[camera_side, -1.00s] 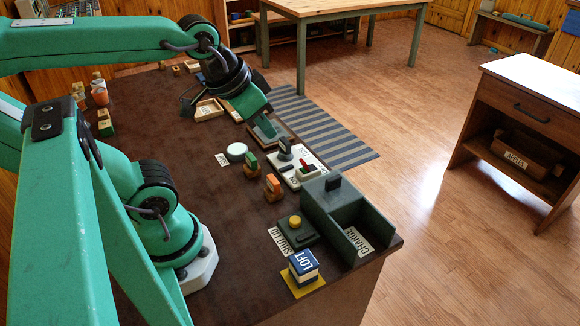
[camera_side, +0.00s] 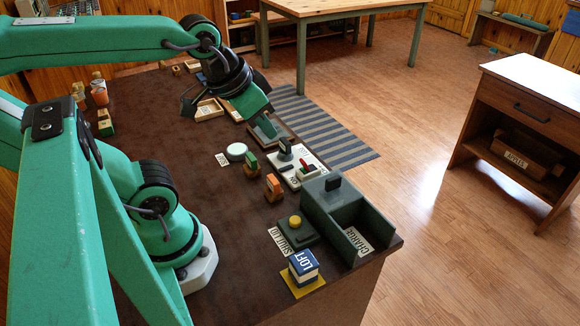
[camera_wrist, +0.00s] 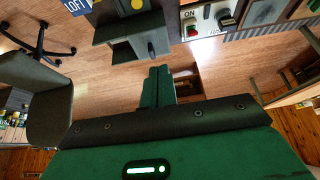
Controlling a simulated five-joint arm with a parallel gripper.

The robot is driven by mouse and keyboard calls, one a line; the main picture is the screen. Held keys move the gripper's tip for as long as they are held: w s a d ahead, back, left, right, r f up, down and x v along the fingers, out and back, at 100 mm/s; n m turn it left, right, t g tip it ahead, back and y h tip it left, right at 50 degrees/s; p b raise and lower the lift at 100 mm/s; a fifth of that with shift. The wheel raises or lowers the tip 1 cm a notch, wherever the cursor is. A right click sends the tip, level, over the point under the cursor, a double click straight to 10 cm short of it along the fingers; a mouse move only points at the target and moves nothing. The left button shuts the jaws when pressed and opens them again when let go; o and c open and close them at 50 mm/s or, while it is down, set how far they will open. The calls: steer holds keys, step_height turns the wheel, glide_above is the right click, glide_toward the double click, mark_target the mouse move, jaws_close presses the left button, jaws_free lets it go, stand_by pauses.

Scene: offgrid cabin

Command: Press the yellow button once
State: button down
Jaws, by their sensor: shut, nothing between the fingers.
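In the wrist view the yellow button (camera_wrist: 137,4) shows at the top edge, partly cut off. My gripper (camera_side: 267,128) is in the air over the back right part of the table, well behind the button and not touching it. In the wrist view my gripper (camera_wrist: 160,76) has its two green fingers together with nothing between them.
A dark bin (camera_side: 379,229) labelled CHARGE stands right of the button.

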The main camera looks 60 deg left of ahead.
steer(key=shift+w+d+f, duration=0.1)
steer(key=g, duration=0.6)
glide_above(295, 220)
step_height(295, 220, down, 7)
steer(key=shift+w+d, duration=0.25)
steer(key=shift+w, duration=0.1)
steer(key=shift+f, duration=0.2)
steer(key=shift+s+a+f, duration=0.1)
steer(key=shift+f, duration=3.35)
steer(key=shift+s+a+f, duration=0.1)
steer(key=shift+f, duration=3.35)
steer(key=shift+s+f, duration=0.15)
steer(key=shift+f, duration=1)
steer(key=shift+r, duration=0.15)
